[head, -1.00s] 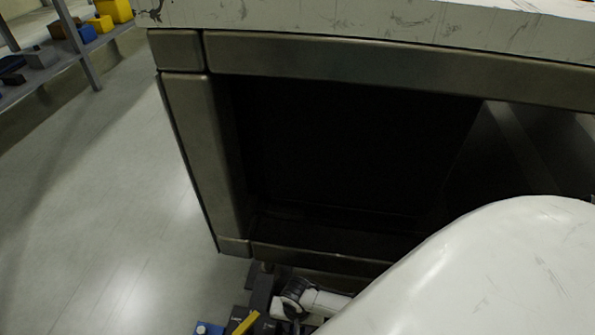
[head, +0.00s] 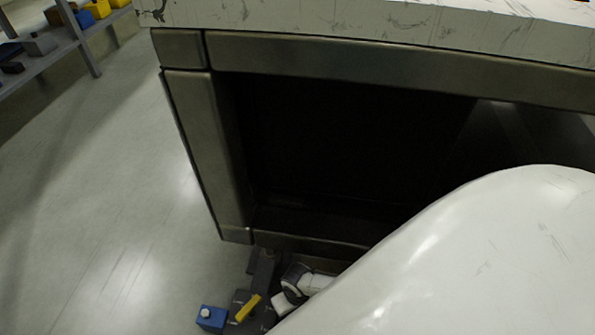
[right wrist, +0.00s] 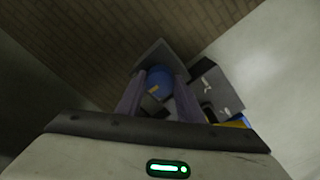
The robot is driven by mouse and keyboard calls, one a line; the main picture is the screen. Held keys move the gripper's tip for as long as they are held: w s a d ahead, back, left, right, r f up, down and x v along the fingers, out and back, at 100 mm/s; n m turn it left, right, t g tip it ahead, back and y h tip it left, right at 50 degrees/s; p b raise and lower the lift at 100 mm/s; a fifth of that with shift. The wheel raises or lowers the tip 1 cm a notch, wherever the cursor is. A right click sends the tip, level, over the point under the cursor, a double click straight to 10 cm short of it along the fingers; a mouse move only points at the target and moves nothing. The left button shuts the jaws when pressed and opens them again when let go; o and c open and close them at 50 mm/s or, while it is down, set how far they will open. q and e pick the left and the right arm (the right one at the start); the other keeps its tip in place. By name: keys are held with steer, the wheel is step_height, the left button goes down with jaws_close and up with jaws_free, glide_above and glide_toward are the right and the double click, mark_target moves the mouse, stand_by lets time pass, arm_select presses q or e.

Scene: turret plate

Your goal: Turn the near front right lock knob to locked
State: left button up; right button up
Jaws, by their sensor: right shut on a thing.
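In the right wrist view my right gripper (right wrist: 158,95) has its two grey-purple fingers on either side of a blue round knob (right wrist: 159,76) with a small yellow mark, and is shut on it. The knob sits against a grey block-like mount. The knob's setting cannot be read. In the head view a dark plate with a yellow bar (head: 248,307) shows low down, with small white markings too small to read. A large white rounded arm part of mine covers the lower right there. My left gripper is not in view.
A blue block (head: 211,318) with a white knob lies beside the dark plate. A bench with a white top (head: 350,22) and a dark open frame (head: 207,150) fills the middle. A shelf with coloured boxes (head: 75,30) stands at the far left. The floor at left is clear.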

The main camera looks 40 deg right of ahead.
steer(key=n, duration=0.2)
steer(key=shift+n, duration=0.4)
steer(key=n, duration=0.3)
steer(key=shift+n+p, duration=0.3)
steer(key=shift+n, duration=1.7)
steer(key=o, duration=1.1)
